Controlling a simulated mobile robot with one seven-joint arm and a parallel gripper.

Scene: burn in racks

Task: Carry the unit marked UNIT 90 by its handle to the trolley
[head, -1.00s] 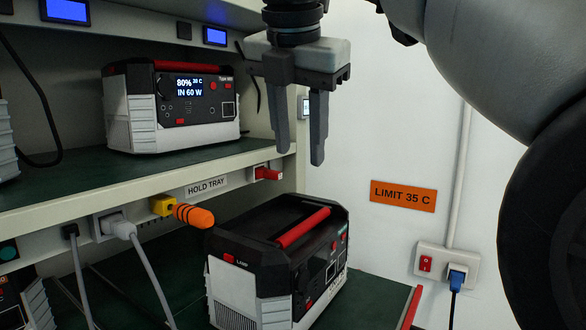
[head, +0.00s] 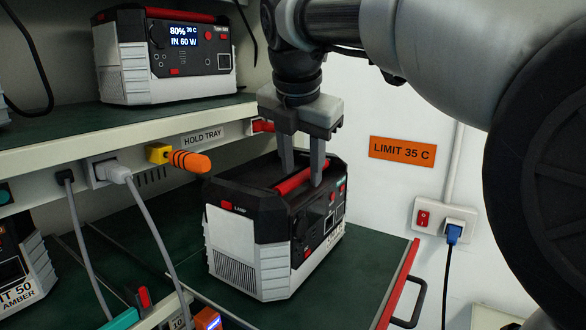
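A white and black power unit (head: 240,240) with a red top handle (head: 306,177) stands upright on the green pull-out tray. Its front label is too small to read, so I cannot tell whether it is UNIT 90. My gripper (head: 302,181) points down over this unit, its fingers apart, one on each side of the red handle. I cannot tell whether they touch it. Another unit (head: 120,65), its screen showing 80% and IN 60 W, stands on the upper shelf. A third (head: 35,275) at the left edge has a partly visible label ending in "IT 50" and "AMBER". I cannot make out the trolley.
The shelf edge marked HOLD TRAY (head: 203,137) carries an orange plug (head: 190,161) and grey cables close to the unit's left. The green tray (head: 360,260) has a red front edge and black pull. A wall socket (head: 445,225) with a blue plug is at right.

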